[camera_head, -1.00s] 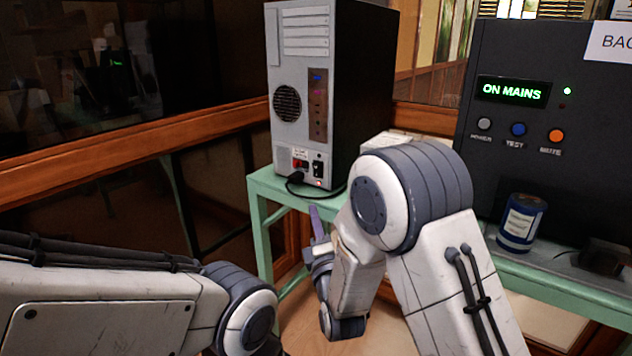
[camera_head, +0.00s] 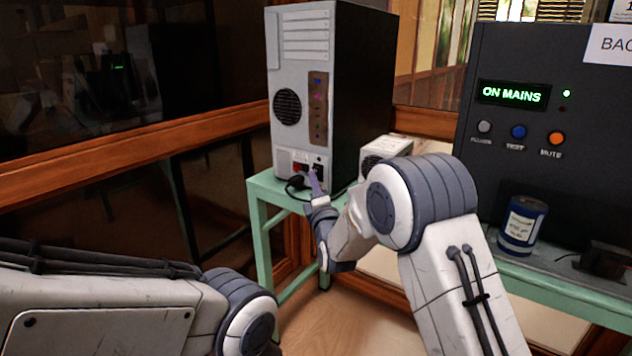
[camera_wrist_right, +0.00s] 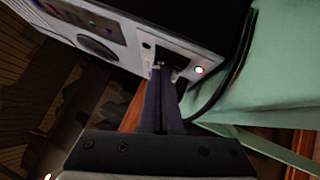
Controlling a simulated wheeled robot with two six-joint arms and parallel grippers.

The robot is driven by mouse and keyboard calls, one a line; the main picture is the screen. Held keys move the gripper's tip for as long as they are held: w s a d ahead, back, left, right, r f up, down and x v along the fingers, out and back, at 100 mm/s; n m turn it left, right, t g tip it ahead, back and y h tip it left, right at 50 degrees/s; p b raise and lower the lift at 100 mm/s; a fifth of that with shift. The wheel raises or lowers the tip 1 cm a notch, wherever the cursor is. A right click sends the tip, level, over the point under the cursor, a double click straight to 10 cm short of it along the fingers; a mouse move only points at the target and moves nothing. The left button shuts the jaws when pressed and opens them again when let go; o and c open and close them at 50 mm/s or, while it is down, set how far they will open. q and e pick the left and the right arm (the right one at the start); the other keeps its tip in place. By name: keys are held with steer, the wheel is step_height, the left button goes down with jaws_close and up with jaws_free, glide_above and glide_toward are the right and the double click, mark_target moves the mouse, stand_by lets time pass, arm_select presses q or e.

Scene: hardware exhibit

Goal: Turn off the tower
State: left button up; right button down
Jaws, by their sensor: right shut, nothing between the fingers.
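The computer tower (camera_head: 345,80) stands on a green table with its grey back panel facing me. At the bottom of that panel are a red part (camera_head: 300,167) and a black switch area, partly hidden by my right gripper (camera_head: 314,176). In the right wrist view the shut fingers (camera_wrist_right: 162,80) reach the dark recess (camera_wrist_right: 172,68) low on the panel; I cannot tell whether they touch it. A small red-white light (camera_wrist_right: 199,70) glows beside the recess. A black plug and cable (camera_head: 296,183) sit left of the fingertips. My left gripper is out of view; only the left arm shows.
The green table (camera_head: 262,190) holds the tower and a small white box (camera_head: 388,149). At right, a dark unit (camera_head: 545,130) reads "ON MAINS" above several buttons. A blue can (camera_head: 522,226) stands before it. A wooden rail (camera_head: 130,137) and dark glass lie left.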

steer(key=shift+w+d, duration=0.2)
steer(key=shift+r, duration=0.1)
